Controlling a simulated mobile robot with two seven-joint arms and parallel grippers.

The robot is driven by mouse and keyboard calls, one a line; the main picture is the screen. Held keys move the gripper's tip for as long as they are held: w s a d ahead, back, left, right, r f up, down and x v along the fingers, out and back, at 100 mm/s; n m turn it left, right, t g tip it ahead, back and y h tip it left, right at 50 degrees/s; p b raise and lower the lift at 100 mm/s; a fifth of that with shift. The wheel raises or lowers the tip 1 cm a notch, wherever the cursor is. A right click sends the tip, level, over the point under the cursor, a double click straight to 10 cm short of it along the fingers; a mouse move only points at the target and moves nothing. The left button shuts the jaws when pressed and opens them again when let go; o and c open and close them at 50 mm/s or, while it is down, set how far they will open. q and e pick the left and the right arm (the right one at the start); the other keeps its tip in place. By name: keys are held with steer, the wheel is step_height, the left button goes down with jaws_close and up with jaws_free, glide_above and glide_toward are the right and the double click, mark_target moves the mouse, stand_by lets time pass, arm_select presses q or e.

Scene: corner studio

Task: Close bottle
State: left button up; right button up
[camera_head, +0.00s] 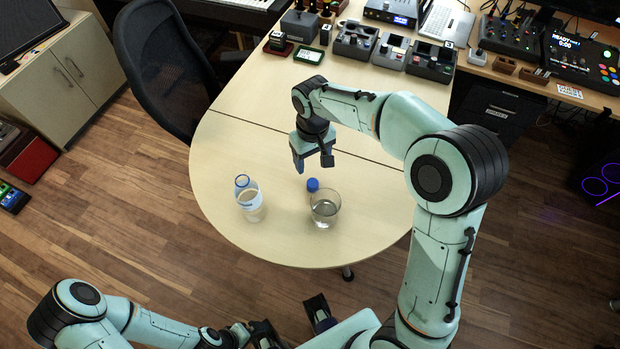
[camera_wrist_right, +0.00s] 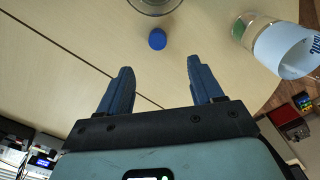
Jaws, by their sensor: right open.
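A clear bottle (camera_head: 250,201) with a white label and a blue ring at its neck stands on the left of the table's rounded end. It also shows at the upper right of the right wrist view (camera_wrist_right: 283,48). A blue cap (camera_head: 312,184) lies on the table, apart from the bottle, and shows ahead of the fingers in the right wrist view (camera_wrist_right: 157,39). My right gripper (camera_head: 311,165) is open and empty above the table, behind the cap. Its fingers (camera_wrist_right: 158,85) are spread wide. My left gripper (camera_head: 292,318) is low at the front, off the table, its fingers apart.
A glass (camera_head: 324,208) with some clear liquid stands just beside the cap, to the right of the bottle. The pale table (camera_head: 225,150) is otherwise clear here. Several electronic devices (camera_head: 390,52) stand at its back. A black chair (camera_head: 165,65) is at the left.

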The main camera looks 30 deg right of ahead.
glide_above(313, 183)
steer(key=f, duration=0.5)
steer(key=f+b, duration=0.1)
steer(key=f, duration=0.1)
steer(key=shift+s+a+f, duration=0.2)
steer(key=shift+a+f, duration=0.1)
steer(key=shift+f, duration=0.35)
steer(key=f, duration=0.5)
steer(key=shift+w+d+f, duration=0.1)
steer(key=shift+w+d, duration=0.05)
steer(key=shift+d, duration=0.15)
steer(key=c, duration=1.1)
